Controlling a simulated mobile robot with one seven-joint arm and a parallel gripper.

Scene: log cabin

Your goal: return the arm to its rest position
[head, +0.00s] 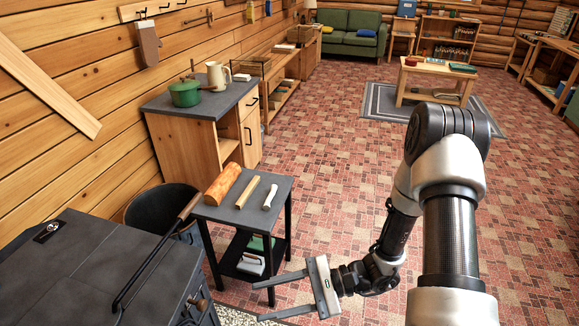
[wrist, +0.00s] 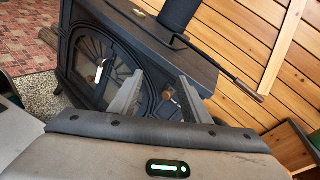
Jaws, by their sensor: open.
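My gripper (head: 257,301) is open and empty in the lower middle of the head view, its two fingers spread and pointing left. It is low, just right of the stove and in front of the small side table. My arm bends down to it from the right of the view. In the wrist view, my gripper (wrist: 160,82) shows two separate fingers with nothing between them. Behind them is the dark stove front with its arched glass doors (wrist: 92,68). That view is tilted.
The dark stove (head: 85,262) fills the lower left. A side table (head: 228,213) holds a log, a wooden stick and a white-handled item. A black bucket (head: 150,208) stands beside it. A cabinet (head: 178,147) holds a green pot. Open tiled floor (head: 335,170) lies beyond.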

